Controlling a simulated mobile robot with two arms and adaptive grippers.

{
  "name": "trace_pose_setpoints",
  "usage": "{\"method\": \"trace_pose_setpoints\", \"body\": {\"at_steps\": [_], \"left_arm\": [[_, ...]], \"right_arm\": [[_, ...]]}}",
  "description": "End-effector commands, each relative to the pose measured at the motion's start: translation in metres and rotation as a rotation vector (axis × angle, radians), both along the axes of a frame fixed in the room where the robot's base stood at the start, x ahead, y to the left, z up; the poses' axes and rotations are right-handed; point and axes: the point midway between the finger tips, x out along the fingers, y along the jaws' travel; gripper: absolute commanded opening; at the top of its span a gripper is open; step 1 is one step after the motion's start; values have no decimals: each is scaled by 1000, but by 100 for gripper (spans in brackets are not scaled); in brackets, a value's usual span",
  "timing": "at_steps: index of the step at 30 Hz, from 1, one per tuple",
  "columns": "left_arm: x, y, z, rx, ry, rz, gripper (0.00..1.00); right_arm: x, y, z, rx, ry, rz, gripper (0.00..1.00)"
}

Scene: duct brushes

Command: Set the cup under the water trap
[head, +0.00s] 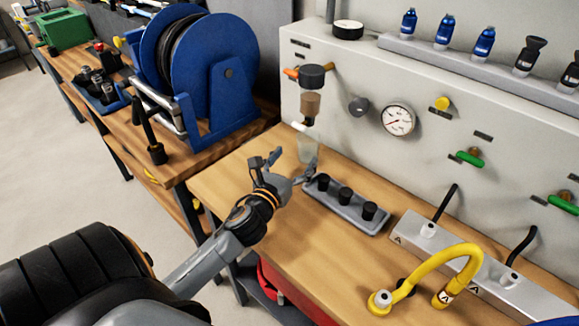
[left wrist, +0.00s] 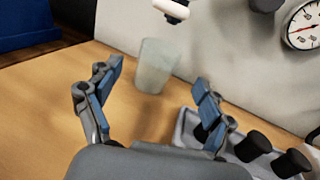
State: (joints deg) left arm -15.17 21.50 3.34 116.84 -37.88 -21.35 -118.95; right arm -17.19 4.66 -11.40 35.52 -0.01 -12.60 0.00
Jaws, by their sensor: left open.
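The cup (head: 308,147) is clear and frosted and stands upright on the wooden bench, close to the grey panel. It also shows in the left wrist view (left wrist: 155,68). The water trap (head: 310,104), with a dark cap and an amber bowl, hangs on the panel just above the cup. A white piece (left wrist: 171,10) at its lower end shows above the cup in the left wrist view. My left gripper (head: 292,165) is open and empty. Its fingers (left wrist: 156,84) point toward the cup, which is beyond the tips and apart from them. My right gripper is not in view.
A grey tray (head: 347,212) with black knobs lies right beside my left gripper. A pressure gauge (head: 398,120) is on the panel. A blue hose reel (head: 205,75) stands to the left, and a yellow hooked tube (head: 440,264) stands at the front right.

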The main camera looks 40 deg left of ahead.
Motion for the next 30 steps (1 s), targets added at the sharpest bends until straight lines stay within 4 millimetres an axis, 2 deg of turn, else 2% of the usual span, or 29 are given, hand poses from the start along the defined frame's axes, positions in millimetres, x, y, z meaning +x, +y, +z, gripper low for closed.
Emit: {"method": "trace_pose_setpoints", "body": {"at_steps": [3,8,30], "left_arm": [[-18,-4,-2,-2,2,0,81],[-30,-6,0,-2,0,0,81],[-31,-6,0,-1,-1,0,81]], "right_arm": [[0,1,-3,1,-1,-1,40],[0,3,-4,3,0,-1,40],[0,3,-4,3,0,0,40]]}}
